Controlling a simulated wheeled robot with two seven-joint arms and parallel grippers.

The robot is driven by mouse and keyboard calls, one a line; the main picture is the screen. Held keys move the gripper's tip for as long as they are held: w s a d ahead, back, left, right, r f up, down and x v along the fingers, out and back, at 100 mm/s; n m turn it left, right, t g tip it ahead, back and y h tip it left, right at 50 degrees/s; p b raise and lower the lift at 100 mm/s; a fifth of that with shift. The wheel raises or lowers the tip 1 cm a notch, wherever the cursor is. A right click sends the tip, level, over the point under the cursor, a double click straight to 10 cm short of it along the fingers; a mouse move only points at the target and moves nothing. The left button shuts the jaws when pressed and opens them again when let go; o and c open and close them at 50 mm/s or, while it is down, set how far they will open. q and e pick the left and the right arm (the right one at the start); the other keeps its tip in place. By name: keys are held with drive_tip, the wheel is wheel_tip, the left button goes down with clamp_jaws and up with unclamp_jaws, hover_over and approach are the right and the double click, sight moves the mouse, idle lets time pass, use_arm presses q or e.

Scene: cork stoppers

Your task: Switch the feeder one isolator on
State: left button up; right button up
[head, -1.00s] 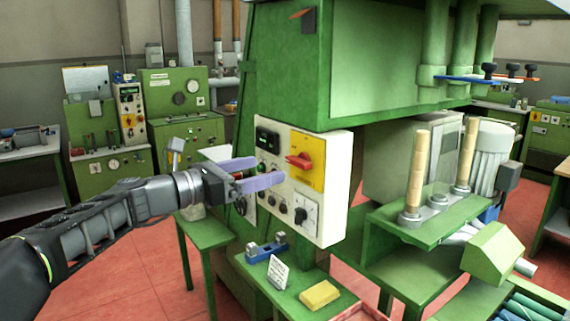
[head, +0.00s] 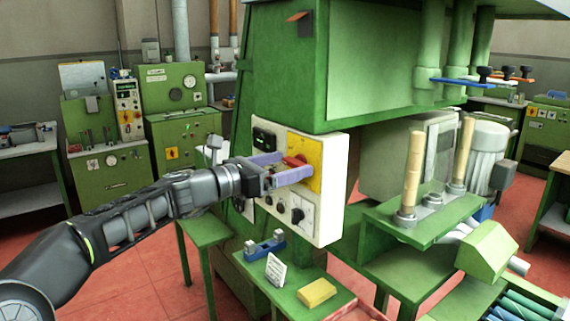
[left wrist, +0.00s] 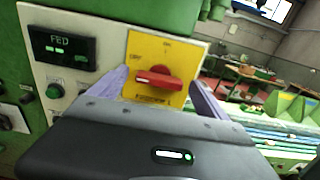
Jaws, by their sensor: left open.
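The feeder isolator is a red rotary handle (left wrist: 158,79) on a yellow plate (left wrist: 150,50), on the cream control panel (head: 325,218) of the green machine. In the left wrist view the handle lies roughly level across the plate, between my two purple fingers. My left gripper (head: 290,168) is open, with its fingers pointing at the panel around the handle. In the head view the fingers partly hide the handle (head: 295,160). I cannot tell whether they touch it. My right gripper is not in view.
A display reading "FED" (left wrist: 62,47) and a green button (left wrist: 54,91) sit left of the plate. Knobs (head: 298,215) lie below my fingers. A green table (head: 285,295) with a blue holder (head: 264,246) and yellow block (head: 317,292) stands below the panel.

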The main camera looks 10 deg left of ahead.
use_arm(q)
drive_tip(key=c, duration=1.4)
drive_tip(key=shift+o, duration=0.2)
